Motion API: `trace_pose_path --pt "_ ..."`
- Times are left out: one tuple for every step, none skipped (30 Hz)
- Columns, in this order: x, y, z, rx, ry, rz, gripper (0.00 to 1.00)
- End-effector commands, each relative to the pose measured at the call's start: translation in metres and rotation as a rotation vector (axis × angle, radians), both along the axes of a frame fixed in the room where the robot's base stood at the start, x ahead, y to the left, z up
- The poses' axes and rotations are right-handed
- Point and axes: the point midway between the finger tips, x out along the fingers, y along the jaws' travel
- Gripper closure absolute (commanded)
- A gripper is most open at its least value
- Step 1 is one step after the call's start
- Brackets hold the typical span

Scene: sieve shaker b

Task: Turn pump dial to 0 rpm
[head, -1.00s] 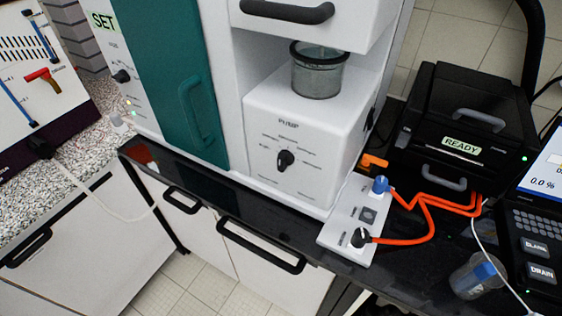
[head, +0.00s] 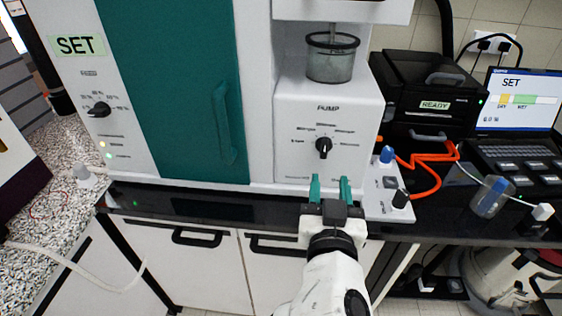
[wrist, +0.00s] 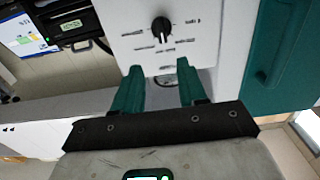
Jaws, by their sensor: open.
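The pump dial (head: 323,147) is a small black knob on the white pump panel (head: 306,165), under the word PUMP and ringed by small printed marks. Its pale pointer line looks roughly upright, but the marks are too small to read. The dial also shows near the top of the wrist view (wrist: 161,29). My gripper (head: 330,188) has teal fingers, spread apart and empty, below the dial and in front of the panel's lower edge. In the wrist view the open fingers (wrist: 160,85) point toward the panel, with the dial beyond them. Nothing touches the dial.
A glass beaker (head: 330,66) stands on top of the pump housing. A teal door (head: 185,120) is on the left. A small switch box with a blue knob (head: 386,154), orange cables and a black READY unit (head: 405,95) are on the right. Space before the dial looks clear.

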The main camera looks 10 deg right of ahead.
Motion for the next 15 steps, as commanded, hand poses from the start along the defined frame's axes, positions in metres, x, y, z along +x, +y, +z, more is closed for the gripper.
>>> trace_pose_path --pt "0.002 0.001 0.003 -0.003 -0.009 0.003 0.58" --pt "0.004 0.001 0.004 -0.003 -0.012 0.003 0.58" --pt "0.007 0.001 0.004 -0.003 -0.013 0.003 0.58" --pt "0.01 0.0 0.005 -0.004 -0.012 0.003 0.58" --pt "0.013 -0.002 0.005 -0.004 -0.012 0.003 0.58" --pt "0.019 -0.004 0.006 -0.003 -0.013 0.003 0.58" --pt "0.023 -0.006 0.006 -0.004 -0.011 0.002 0.58" --pt "0.028 -0.008 0.006 -0.004 -0.011 0.0 0.58" --pt "0.035 -0.01 0.006 -0.005 -0.011 0.0 0.58" --pt "0.041 -0.012 0.006 -0.005 -0.011 0.001 0.58" --pt "0.046 -0.013 0.006 -0.004 -0.01 0.001 0.58" --pt "0.053 -0.016 0.006 -0.004 -0.009 0.001 0.58" --pt "0.059 -0.017 0.006 -0.004 -0.009 0.001 0.58" --pt "0.064 -0.019 0.006 -0.004 -0.01 0.001 0.58" --pt "0.07 -0.021 0.006 -0.004 -0.009 0.001 0.58"
